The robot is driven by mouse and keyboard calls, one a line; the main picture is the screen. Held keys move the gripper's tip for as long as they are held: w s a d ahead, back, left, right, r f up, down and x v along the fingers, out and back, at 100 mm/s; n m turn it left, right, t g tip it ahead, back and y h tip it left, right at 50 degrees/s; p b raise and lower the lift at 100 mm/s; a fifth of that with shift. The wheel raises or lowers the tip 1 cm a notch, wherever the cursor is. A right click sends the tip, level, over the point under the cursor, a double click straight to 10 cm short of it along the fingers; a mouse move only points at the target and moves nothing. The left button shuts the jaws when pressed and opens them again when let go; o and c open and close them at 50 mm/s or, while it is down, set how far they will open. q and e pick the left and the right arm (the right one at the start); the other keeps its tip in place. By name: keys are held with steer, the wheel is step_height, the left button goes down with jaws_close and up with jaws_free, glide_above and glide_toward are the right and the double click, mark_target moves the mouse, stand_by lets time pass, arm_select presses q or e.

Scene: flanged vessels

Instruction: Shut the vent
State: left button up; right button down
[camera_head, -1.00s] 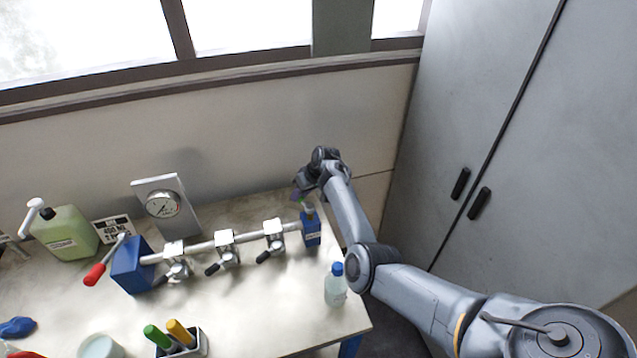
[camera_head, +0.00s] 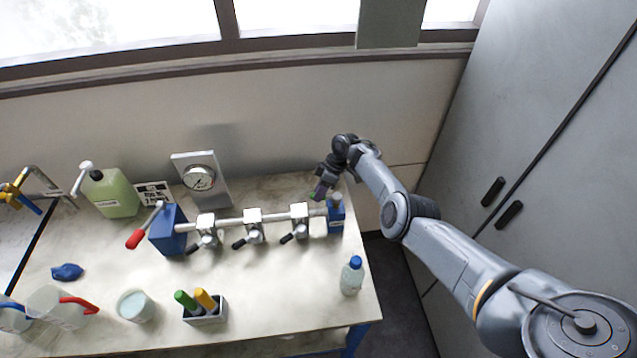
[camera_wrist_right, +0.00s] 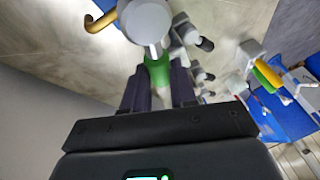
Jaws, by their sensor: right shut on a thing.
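A horizontal pipe manifold (camera_head: 270,219) stands on the bench between two blue end blocks. It has several black-handled valves. At its right end, by the right blue block (camera_head: 336,216), there is a small green handle (camera_head: 312,196), which I take for the vent's. My right gripper (camera_head: 321,192) points down at it from behind. In the right wrist view, the green handle (camera_wrist_right: 158,70) sits between the two dark fingers of the right gripper (camera_wrist_right: 158,88), which are shut on it. A round pale part (camera_wrist_right: 146,18) hides what lies beyond. My left gripper is not in view.
A clear bottle with a blue cap (camera_head: 352,275) stands near the bench's right edge. A gauge (camera_head: 199,178) stands behind the manifold. A red lever (camera_head: 137,238) is at the left block. A pen holder (camera_head: 206,314) and a beaker (camera_head: 135,305) stand in front.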

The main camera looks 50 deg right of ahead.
steer(key=shift+s+a+n+g+b, duration=0.25)
steer(key=shift+a+n+g+b, duration=0.15)
steer(key=shift+n, duration=0.5)
steer(key=shift+s+a+n, duration=0.1)
steer(key=shift+s+n, duration=0.05)
steer(key=shift+n, duration=0.25)
steer(key=shift+a, duration=0.1)
steer(key=c, duration=0.9)
jaws_free()
steer(key=shift+r, duration=0.1)
steer(key=shift+d+r, duration=0.2)
steer(key=w+v, duration=0.1)
steer(key=v, duration=0.9)
steer(key=shift+s, duration=0.4)
steer(key=shift+d, duration=0.1)
